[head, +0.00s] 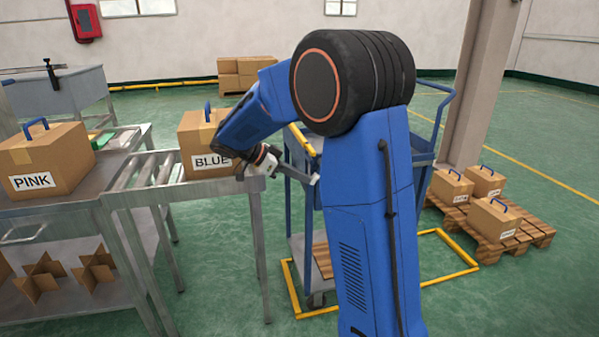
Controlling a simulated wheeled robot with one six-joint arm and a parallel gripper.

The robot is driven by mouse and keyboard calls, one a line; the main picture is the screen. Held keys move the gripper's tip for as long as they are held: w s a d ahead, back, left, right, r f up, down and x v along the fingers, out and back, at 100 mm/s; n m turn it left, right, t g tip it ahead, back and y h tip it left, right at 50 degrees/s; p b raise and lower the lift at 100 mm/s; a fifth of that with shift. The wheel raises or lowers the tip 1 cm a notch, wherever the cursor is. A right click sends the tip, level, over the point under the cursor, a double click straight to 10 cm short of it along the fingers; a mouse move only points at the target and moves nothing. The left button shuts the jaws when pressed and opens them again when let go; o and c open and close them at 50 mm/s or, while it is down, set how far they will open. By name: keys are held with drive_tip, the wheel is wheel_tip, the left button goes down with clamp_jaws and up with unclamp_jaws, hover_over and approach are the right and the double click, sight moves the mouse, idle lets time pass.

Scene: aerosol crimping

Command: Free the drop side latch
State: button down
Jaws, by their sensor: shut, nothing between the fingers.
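A blue cart (294,219) with raised sides stands behind my arm, in the middle of the head view. My gripper (314,180) is shut and empty. It points right, close to the cart's left side, and I cannot tell whether it touches it. My blue arm hides much of the cart.
A roller table with a BLUE carton (196,135) stands left of the cart. A PINK carton (45,163) sits on the grey bench further left. A pallet (535,231) with several cartons lies right, near a pillar (484,80). Yellow floor lines (290,285) surround the cart.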

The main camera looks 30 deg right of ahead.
drive_tip(key=shift+h, duration=0.7)
drive_tip(key=shift+s+d+f, duration=0.2)
drive_tip(key=shift+d+f, duration=0.5)
drive_tip(key=shift+f, duration=0.15)
drive_tip(key=shift+s+d+f, duration=0.2)
drive_tip(key=shift+d+f, duration=0.45)
drive_tip(key=shift+f, duration=0.2)
